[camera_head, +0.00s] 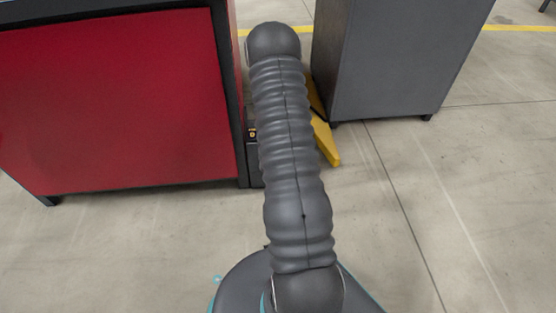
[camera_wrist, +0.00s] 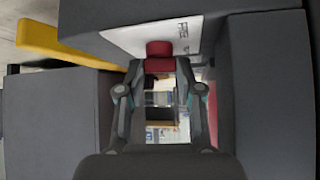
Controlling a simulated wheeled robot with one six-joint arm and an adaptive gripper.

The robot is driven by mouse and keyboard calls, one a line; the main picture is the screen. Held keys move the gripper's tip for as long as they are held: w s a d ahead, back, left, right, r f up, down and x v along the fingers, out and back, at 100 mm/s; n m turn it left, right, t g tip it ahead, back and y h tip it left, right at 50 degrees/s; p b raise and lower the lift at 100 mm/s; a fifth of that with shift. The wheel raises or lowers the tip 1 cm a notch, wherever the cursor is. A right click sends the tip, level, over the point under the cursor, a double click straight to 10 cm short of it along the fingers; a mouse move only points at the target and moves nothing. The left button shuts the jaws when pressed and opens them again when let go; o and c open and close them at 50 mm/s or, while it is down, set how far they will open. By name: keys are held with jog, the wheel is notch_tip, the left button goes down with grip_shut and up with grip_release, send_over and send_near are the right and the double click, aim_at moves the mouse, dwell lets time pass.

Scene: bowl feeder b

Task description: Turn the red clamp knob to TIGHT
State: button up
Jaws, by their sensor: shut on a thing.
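The red clamp knob (camera_wrist: 160,49) shows in the upper middle of the wrist view, in front of a white label plate (camera_wrist: 122,38). My gripper (camera_wrist: 160,65) is shut on the knob, with one finger on each side of it. The dark print on the plate, right of the knob, is too small to read, so I cannot tell the knob's setting. In the head view, my arm hides the knob and gripper.
A yellow bar (camera_wrist: 65,45) juts out at the upper left of the wrist view. Dark grey housings (camera_wrist: 265,90) stand close on both sides. In the head view, a red-panelled cabinet (camera_head: 115,100) is left and a grey cabinet (camera_head: 395,55) right. Floor (camera_head: 470,200) is clear at lower right.

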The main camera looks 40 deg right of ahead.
jog(key=shift+m, duration=0.3)
dwell(0.4)
jog(key=o, duration=1.2)
jog(key=shift+c, duration=0.2)
